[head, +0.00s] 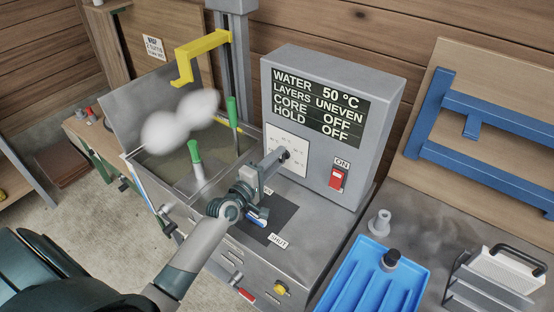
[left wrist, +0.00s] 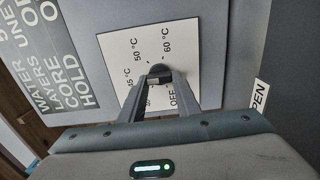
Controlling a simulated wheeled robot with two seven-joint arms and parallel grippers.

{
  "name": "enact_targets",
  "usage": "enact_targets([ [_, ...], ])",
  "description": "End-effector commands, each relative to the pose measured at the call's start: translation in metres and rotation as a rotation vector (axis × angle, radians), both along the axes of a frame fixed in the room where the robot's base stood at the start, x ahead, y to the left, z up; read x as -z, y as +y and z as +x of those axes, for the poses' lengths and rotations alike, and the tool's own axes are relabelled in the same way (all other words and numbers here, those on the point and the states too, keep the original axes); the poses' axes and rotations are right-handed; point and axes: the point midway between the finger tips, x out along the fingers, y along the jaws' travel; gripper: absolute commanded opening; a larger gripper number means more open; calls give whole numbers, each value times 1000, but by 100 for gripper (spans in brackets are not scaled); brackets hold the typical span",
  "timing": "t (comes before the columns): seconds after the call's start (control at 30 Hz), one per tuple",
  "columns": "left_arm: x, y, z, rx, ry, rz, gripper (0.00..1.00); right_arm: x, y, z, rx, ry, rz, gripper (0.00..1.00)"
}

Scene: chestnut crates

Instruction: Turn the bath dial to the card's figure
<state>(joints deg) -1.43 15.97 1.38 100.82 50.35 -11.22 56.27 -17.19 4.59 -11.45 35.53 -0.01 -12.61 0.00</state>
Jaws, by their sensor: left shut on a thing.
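The bath dial (left wrist: 160,70) is a dark knob on a white plate, and the plate also shows on the grey control box in the head view (head: 274,148). In the left wrist view the plate carries marks including 50 °C, 60 °C and OFF; others are partly hidden by the fingers. My left gripper (head: 281,157) is shut on the dial, one finger on each side. The dial's pointer is not clear. The display (head: 318,108) reads WATER 50 °C, LAYERS UNEVEN, CORE OFF, HOLD OFF. My right gripper is out of view.
A red ON switch (head: 338,178) sits right of the dial. The open bath (head: 160,190) with green handles and white steam lies left. A yellow hook (head: 199,55) hangs above it. A blue tray (head: 350,285) and blue rack (head: 490,115) stand right.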

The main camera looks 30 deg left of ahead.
Motion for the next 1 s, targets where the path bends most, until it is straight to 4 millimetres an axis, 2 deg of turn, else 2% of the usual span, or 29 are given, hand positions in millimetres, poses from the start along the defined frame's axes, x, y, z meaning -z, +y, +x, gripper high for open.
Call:
enact_targets([
  [0.17,0,-1,0,1,1,-2,7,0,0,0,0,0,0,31],
  [0.2,0,-1,0,1,1,-2,37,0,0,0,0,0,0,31],
  [0.27,0,-1,0,1,1,-2,48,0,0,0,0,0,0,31],
  [0.77,1,0,0,0,3,-15,48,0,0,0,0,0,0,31],
  [1.0,1,-1,0,0,23,-166,48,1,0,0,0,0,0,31],
])
